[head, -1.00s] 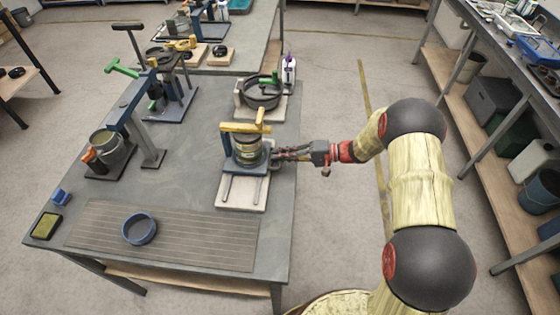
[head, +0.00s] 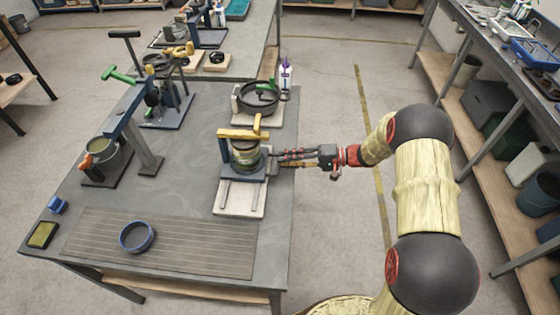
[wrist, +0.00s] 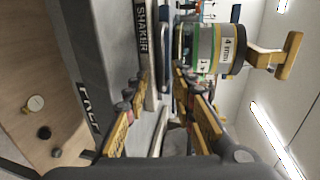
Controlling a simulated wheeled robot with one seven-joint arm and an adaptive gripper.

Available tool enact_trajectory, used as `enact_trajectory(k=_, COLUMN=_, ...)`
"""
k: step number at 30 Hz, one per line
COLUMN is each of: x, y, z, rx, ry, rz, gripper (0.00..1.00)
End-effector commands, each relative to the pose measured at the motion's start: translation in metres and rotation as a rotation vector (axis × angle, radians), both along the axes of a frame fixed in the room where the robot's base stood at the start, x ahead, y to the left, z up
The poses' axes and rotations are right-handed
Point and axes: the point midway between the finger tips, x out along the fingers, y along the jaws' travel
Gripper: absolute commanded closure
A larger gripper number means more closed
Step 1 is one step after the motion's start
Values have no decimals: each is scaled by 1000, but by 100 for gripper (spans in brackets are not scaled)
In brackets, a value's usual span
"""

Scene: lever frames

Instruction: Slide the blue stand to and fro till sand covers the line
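The blue stand (head: 259,173) sits on rails over a pale board (head: 233,204) near the table's right edge. It carries a round jar (head: 246,158) with a yellow clamp (head: 243,134) across its top. In the wrist view the jar (wrist: 207,50) shows green and yellow bands and a "4 mm" label; I cannot make out the sand or line clearly. My gripper (head: 284,158) is just right of the stand's grey side piece (head: 272,161). In the wrist view my gripper (wrist: 162,82) has its yellow-padded fingers spread apart, with nothing clearly held between them.
A round black pan (head: 259,97) stands behind the stand, beside a white bottle (head: 285,77). A slatted mat (head: 190,240) with a blue-rimmed dish (head: 137,237) lies in front.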

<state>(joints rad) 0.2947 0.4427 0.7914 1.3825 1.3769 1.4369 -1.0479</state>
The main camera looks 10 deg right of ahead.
Motion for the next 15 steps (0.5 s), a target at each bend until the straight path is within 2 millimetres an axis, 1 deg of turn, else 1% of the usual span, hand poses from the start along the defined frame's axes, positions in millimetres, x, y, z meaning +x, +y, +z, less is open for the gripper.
enact_trajectory(k=1, x=-1, y=-12, z=3, rx=0, ry=-1, rz=-5, gripper=74)
enact_trajectory(k=7, x=-9, y=-51, z=11, rx=1, ry=0, rz=-5, gripper=74)
enact_trajectory(k=12, x=-13, y=-74, z=16, rx=0, ry=-1, rz=-5, gripper=74)
enact_trajectory(k=15, x=-15, y=-81, z=18, rx=0, ry=-2, rz=-3, gripper=74)
